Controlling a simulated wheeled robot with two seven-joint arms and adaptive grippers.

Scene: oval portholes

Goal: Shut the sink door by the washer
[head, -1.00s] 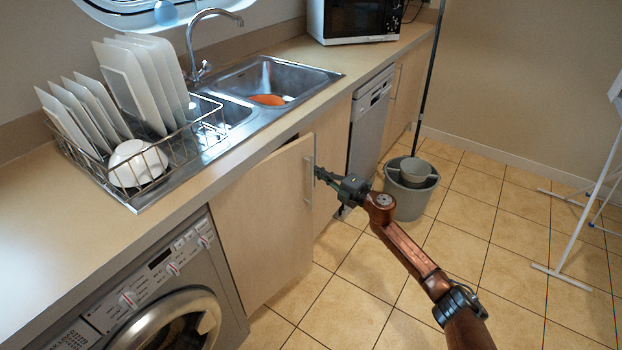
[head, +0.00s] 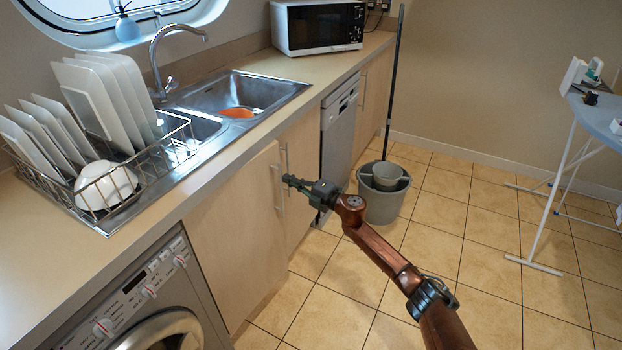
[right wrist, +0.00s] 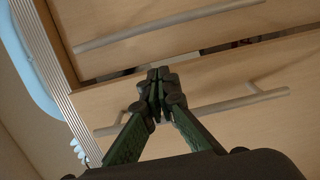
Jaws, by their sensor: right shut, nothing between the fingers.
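The sink door by the washer (head: 235,245) is a pale wood panel under the sink, beside the washer (head: 140,295). It stands slightly ajar, with its handle (head: 278,190) near its right edge. In the right wrist view this door is the lower panel (right wrist: 240,135), with a dark gap along its edge. My right gripper (head: 287,181) is shut and empty, its tips in front of the door by the handle edge. The shut fingertips also show in the right wrist view (right wrist: 158,76); I cannot tell whether they touch the door. My left gripper is out of view.
The neighbouring cupboard door (head: 300,180) is shut, with a dishwasher (head: 338,145) beyond it. A grey bucket (head: 385,205) with a mop stands on the floor near my right arm. An ironing board (head: 600,115) stands at the right. The tiled floor between is clear.

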